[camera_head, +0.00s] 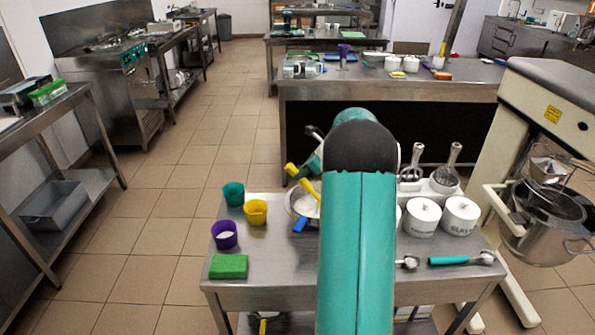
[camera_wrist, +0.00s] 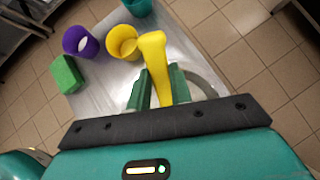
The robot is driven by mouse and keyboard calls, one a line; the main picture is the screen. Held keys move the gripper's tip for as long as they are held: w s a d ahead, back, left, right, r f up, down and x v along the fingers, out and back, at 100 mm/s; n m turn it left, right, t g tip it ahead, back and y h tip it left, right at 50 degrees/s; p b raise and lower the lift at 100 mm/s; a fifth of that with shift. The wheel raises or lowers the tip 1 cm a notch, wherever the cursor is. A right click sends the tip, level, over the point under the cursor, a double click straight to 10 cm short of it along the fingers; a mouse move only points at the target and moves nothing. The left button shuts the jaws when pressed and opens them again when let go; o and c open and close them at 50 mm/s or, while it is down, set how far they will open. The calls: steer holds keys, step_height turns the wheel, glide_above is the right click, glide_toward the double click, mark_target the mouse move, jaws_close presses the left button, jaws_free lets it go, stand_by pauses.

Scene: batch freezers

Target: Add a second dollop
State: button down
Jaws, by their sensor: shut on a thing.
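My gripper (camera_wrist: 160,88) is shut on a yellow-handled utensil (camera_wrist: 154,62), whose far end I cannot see. The yellow handle also shows in the head view (camera_head: 302,184), above a metal bowl (camera_head: 296,201) with white contents, partly hidden by my arm. The bowl's rim shows beside my fingers in the wrist view (camera_wrist: 207,82). A purple cup (camera_head: 225,239) with white stuff inside stands at the table's left; it also shows in the wrist view (camera_wrist: 73,46). A yellow cup (camera_head: 256,215) and a teal cup (camera_head: 233,197) stand behind it, the yellow one seemingly empty.
A green sponge (camera_head: 229,267) lies at the front left of the metal table (camera_head: 270,272). White lidded jars (camera_head: 460,215) and a teal-handled scoop (camera_head: 455,261) are at the right. A mixer with a metal bowl (camera_head: 545,235) stands farther right. The floor to the left is clear.

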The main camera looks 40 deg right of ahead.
mark_target(289, 164)
steer(key=shift+s+d+f, duration=0.1)
steer(key=shift+s+d, duration=0.05)
steer(key=shift+s, duration=0.25)
steer(key=shift+w+a+f+g+h, duration=0.3)
steer(key=shift+w+f+g, duration=0.35)
steer(key=shift+f, duration=0.05)
steer(key=shift+w+a+f+g+h, duration=0.25)
steer(key=shift+w+f+g+h, duration=0.05)
steer(key=shift+w+f+g, duration=0.35)
steer(key=shift+w+a+r, duration=0.1)
steer(key=shift+w+r, duration=0.05)
steer(key=shift+r, duration=0.95)
steer(key=shift+w+a+r, duration=0.1)
steer(key=shift+w+r, duration=0.05)
steer(key=shift+r, duration=0.9)
steer(key=shift+w+r, duration=0.15)
steer(key=shift+r, duration=0.95)
steer(key=shift+w+a+f+g+h, duration=0.15)
steer(key=shift+w+a+g+h, duration=0.25)
steer(key=shift+w+g, duration=0.35)
steer(key=shift+w+a+f+g+h, duration=0.15)
steer(key=shift+w+a+g+h, duration=0.1)
steer(key=shift+w+g, duration=0.25)
steer(key=shift+w+a+f+g+h, duration=0.15)
steer(key=shift+w+g+h, duration=0.15)
steer(key=shift+g, duration=0.25)
steer(key=shift+w, duration=0.1)
